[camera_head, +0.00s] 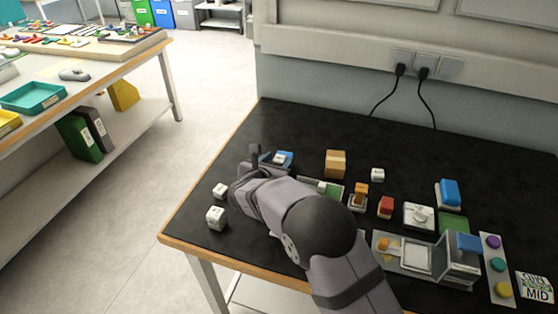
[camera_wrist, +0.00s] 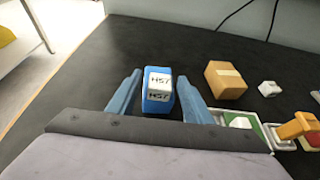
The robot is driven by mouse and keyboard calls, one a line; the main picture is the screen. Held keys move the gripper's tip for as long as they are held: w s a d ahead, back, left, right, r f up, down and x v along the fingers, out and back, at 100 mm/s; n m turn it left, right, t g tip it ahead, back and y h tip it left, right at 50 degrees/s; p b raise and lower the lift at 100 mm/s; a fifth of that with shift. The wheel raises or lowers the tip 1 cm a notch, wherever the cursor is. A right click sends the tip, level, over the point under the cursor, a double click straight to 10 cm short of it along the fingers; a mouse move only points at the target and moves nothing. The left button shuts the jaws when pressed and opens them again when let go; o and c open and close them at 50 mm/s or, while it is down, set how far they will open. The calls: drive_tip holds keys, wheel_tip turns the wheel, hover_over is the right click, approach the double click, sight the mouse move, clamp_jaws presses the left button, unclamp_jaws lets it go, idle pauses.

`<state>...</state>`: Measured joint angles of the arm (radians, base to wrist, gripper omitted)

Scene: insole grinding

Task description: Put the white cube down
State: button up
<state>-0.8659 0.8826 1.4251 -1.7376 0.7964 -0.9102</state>
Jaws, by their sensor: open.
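A white piece with dark lettering (camera_wrist: 159,81) sits on or in a blue block (camera_wrist: 157,106) in the wrist view; whether it is a separate cube is unclear. My gripper (camera_wrist: 159,76) is open, its two blue fingers on either side of the block with visible gaps. In the head view the blue block (camera_head: 285,157) shows partly behind my gripper. Two other white cubes, a farther one (camera_head: 220,190) and a nearer one (camera_head: 215,217), rest on the left of the black table. A small white cube (camera_head: 378,174) lies right of a brown box.
The brown box (camera_head: 336,163) stands right of the blue block. A green-floored tray (camera_wrist: 259,131), an orange-topped part (camera_head: 361,188), a red block (camera_head: 386,207) and a grey machine (camera_head: 459,262) are farther right. The black tabletop (camera_head: 290,122) is clear at the back left.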

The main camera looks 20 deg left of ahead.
drive_tip(key=b+v, duration=0.2)
drive_tip(key=v, duration=0.9)
drive_tip(key=shift+s, duration=0.15)
